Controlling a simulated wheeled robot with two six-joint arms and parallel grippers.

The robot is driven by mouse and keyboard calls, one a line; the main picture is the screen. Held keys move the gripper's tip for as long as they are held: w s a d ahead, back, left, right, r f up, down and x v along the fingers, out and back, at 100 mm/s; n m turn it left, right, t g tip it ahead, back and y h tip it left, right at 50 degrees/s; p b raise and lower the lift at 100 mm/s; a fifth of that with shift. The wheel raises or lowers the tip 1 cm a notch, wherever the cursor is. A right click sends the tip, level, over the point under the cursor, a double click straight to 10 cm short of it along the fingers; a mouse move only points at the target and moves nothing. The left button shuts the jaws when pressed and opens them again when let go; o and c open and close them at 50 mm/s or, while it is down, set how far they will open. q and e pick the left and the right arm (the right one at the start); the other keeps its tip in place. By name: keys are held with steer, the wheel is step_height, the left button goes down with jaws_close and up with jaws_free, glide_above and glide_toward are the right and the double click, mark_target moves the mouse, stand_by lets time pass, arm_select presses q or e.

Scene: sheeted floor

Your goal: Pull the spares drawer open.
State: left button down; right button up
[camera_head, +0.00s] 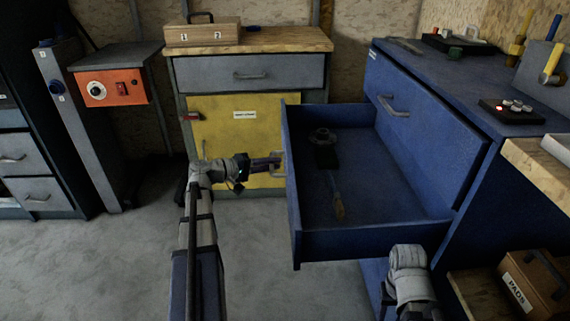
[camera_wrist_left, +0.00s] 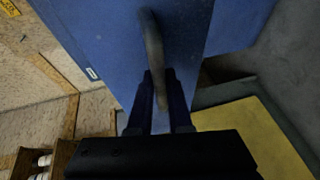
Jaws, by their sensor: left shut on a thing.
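The blue drawer (camera_head: 372,243) of the blue cabinet stands far out to the left, with its inside open to view. I take it to be the spares drawer; its label is not readable here. My left gripper (camera_head: 275,163) is shut on the drawer's bar handle (camera_wrist_left: 152,45) at the front face. In the left wrist view, the fingers (camera_wrist_left: 160,105) close around one end of the handle. My right gripper's fingers do not show; only part of that arm shows at the bottom right.
A closed blue drawer (camera_head: 420,125) sits above the open one. A yellow-door cabinet (camera_head: 235,135) stands just behind my left gripper. An orange control box (camera_head: 112,88) is at the left. A PADS box (camera_head: 535,285) is at lower right. The floor (camera_head: 110,260) at left front is clear.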

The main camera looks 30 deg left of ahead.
arm_select(q)
steer(key=shift+s+a, duration=0.2)
steer(key=shift+a, duration=0.2)
steer(key=c, duration=0.8)
jaws_free()
steer(key=shift+c, duration=0.2)
steer(key=p+v, duration=0.1)
steer(key=v, duration=0.6)
steer(key=shift+s+a, duration=0.25)
steer(key=shift+s, duration=0.05)
